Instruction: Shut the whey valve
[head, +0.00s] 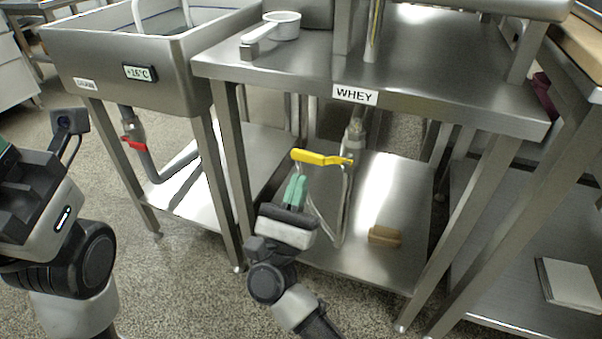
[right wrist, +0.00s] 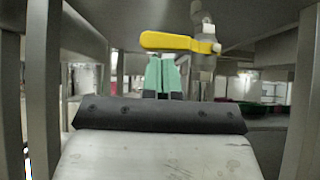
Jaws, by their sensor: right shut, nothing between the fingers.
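The whey valve has a yellow lever handle (head: 320,158) that lies roughly crosswise under the table edge marked WHEY (head: 355,95). Its metal body (head: 354,138) sits on a vertical pipe at the handle's right end. My right gripper (head: 295,188) is shut with nothing between its green fingers, just below the handle's left end. In the right wrist view the fingertips (right wrist: 162,72) are just under the yellow handle (right wrist: 180,42); I cannot tell whether they touch it. My left arm shows at the left edge, but its fingers are not visible.
A sink (head: 150,50) with a red-handled valve (head: 132,144) stands at the left. A brown block (head: 384,236) lies on the lower shelf. Table legs stand on both sides of my right arm.

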